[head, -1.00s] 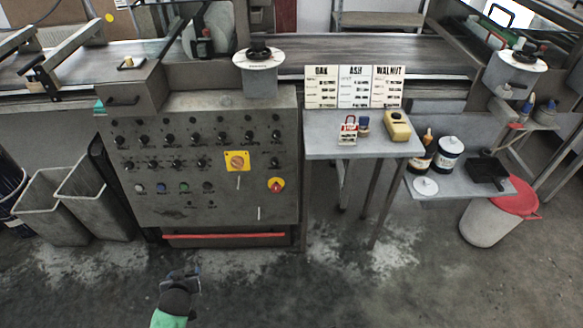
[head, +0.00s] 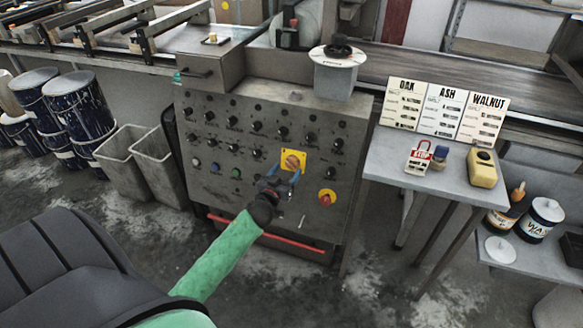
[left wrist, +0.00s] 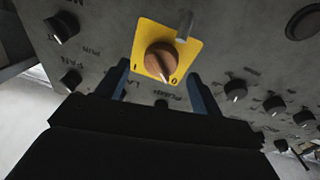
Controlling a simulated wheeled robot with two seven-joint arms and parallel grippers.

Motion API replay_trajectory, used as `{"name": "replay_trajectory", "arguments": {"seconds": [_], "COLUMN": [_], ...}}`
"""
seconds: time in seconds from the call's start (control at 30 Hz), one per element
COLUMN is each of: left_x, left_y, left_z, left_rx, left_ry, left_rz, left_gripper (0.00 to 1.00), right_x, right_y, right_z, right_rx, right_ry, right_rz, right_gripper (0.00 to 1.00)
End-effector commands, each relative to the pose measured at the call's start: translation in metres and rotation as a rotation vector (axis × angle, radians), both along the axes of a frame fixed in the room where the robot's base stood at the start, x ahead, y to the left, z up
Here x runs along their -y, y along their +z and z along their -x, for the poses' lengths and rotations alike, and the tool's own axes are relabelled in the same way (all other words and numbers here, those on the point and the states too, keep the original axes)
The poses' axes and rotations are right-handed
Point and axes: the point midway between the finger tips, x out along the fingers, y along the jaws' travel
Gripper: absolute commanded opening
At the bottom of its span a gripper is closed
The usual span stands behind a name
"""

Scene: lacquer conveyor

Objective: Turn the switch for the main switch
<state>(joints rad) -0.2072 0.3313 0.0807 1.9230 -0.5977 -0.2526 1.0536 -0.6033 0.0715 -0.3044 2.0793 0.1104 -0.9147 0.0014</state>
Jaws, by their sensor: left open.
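A rotary switch with an orange-brown knob (head: 292,161) sits on a yellow plate on the grey control panel (head: 215,180). In the left wrist view the knob (left wrist: 160,62) shows close up, with an "I" mark at its left and a "0" at its lower right. Its pale pointer line points downward, toward the 0 side. My left gripper (head: 282,178) is open at the panel, just below the knob. In the left wrist view its blue fingers (left wrist: 160,80) stand on either side of the knob, with gaps. A red knob on yellow (head: 327,198) is lower right. My right gripper is not in view.
Several black knobs and small coloured buttons surround the switch. A grey pin (left wrist: 184,25) sticks out at the yellow plate's top. A side table (head: 390,165) with sign cards stands right of the panel. Grey bins (head: 150,165) stand at its left.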

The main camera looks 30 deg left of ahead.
Motion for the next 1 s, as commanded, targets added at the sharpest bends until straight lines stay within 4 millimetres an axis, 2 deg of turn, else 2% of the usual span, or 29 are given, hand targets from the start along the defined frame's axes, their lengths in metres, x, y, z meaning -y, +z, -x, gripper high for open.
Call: {"name": "replay_trajectory", "arguments": {"seconds": [0.1,0.3,0.63,0.87,1.0], "left_x": [-0.003,-0.005,-0.005,-0.005,-0.005], "left_y": [0.001,0.000,0.000,0.000,0.000], "left_z": [-0.015,-0.028,-0.030,-0.030,-0.030], "left_rx": [0.000,0.000,-0.001,-0.001,-0.001], "left_ry": [0.000,0.000,0.000,0.000,0.000], "left_rz": [0.000,-0.002,-0.001,0.000,-0.003], "left_gripper": [0.67,0.67,0.67,0.22,0.22], "right_x": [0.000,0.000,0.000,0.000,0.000], "right_y": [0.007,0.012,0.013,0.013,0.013], "right_z": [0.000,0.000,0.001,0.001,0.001], "right_rx": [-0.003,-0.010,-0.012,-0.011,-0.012], "right_ry": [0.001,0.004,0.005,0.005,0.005], "right_rz": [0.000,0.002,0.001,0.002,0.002], "right_gripper": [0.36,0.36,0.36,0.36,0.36]}}
